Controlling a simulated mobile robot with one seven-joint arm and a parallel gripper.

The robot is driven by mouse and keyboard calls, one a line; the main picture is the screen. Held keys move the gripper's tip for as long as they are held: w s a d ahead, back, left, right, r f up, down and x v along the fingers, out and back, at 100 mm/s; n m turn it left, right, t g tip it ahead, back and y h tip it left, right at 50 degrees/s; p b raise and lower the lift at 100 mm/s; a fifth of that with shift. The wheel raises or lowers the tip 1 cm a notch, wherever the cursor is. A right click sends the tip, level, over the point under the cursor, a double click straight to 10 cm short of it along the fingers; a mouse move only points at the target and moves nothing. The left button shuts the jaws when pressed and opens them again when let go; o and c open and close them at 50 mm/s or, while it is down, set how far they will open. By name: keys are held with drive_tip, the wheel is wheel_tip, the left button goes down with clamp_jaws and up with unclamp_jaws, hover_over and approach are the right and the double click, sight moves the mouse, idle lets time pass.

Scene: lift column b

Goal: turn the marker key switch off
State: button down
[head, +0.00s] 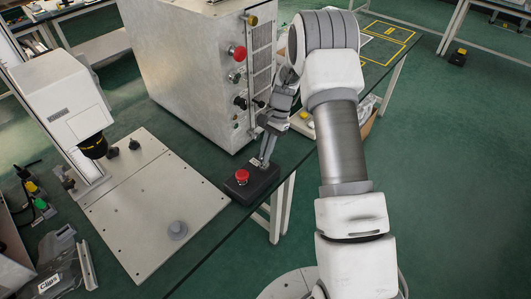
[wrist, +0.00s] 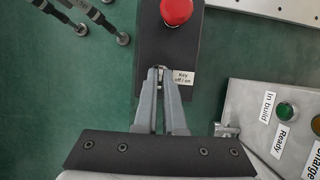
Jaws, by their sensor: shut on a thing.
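The key switch is on a black control box (head: 262,186), which also shows in the wrist view (wrist: 150,40). A label reading "Key off / on" (wrist: 184,78) sits just right of the key in the wrist view. My gripper (head: 266,159) reaches down to the box's far end. In the wrist view my gripper (wrist: 159,71) has its fingertips closed together on the small key (wrist: 160,68), beside the label. The fingers hide most of the key, so its angle cannot be told. A red push button (head: 242,176) is on the same box, also in the wrist view (wrist: 176,11).
A grey cabinet (head: 185,60) with a red button and knobs stands behind the box. A steel plate (head: 150,225) and a white marking head (head: 62,95) are at left. A panel with a green button (wrist: 284,111) is at right in the wrist view.

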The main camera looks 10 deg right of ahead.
drive_tip(key=c, duration=1)
unclamp_jaws()
drive_tip(key=v, duration=1.7)
drive_tip(key=shift+r+p, duration=0.2)
drive_tip(key=shift+p, duration=0.1)
drive_tip(key=shift+r, duration=0.1)
